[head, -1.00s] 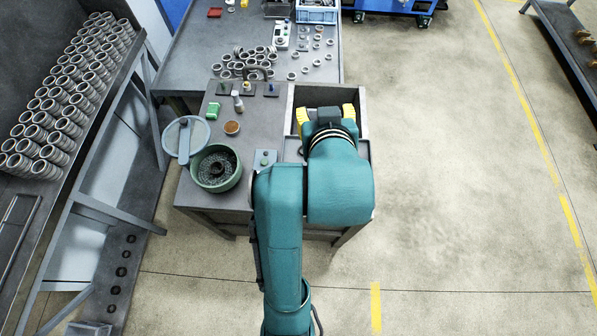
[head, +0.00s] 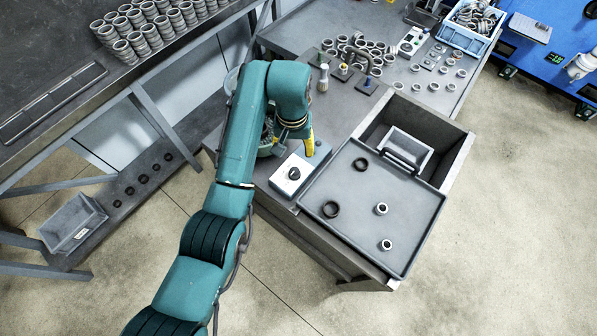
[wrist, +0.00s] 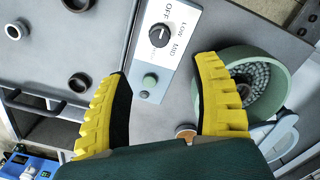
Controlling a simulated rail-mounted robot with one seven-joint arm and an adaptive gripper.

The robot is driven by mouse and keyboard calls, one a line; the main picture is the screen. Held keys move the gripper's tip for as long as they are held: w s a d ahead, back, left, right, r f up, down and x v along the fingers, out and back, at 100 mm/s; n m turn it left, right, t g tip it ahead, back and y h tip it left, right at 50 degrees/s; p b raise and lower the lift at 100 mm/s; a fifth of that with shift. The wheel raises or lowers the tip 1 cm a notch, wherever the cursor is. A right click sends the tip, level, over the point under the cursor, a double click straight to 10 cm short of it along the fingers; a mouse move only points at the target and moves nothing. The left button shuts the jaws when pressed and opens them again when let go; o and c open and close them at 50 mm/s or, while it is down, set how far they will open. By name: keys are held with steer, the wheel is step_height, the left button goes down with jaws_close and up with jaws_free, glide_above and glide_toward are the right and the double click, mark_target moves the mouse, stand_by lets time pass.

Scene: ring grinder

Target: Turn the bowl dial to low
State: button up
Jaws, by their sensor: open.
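The bowl dial is a black knob (wrist: 159,35) on a white control box (wrist: 185,20) marked OFF, LOW and MID in the wrist view. A small pale mark shows on the knob, but its exact setting is hard to read. In the head view the dial (head: 294,173) sits on the white box (head: 281,184), left of the tray. My gripper (wrist: 163,78) is open and empty, with its yellow fingers spread below the dial in the wrist view and apart from it. In the head view my gripper (head: 309,146) is just beyond the box. The green bowl (wrist: 283,63) is right of the dial, partly hidden by a finger.
A green button (wrist: 149,81) is beside the dial. A grey tray (head: 345,213) with several rings lies right of the box. An open bin (head: 447,128) stands behind it. Tools on stands (head: 345,72) and many loose rings are farther back.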

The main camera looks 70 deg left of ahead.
mark_target(295, 171)
step_height(295, 171, down, 14)
steer(key=shift+f+b, duration=0.1)
steer(key=shift+b, duration=0.25)
jaws_close()
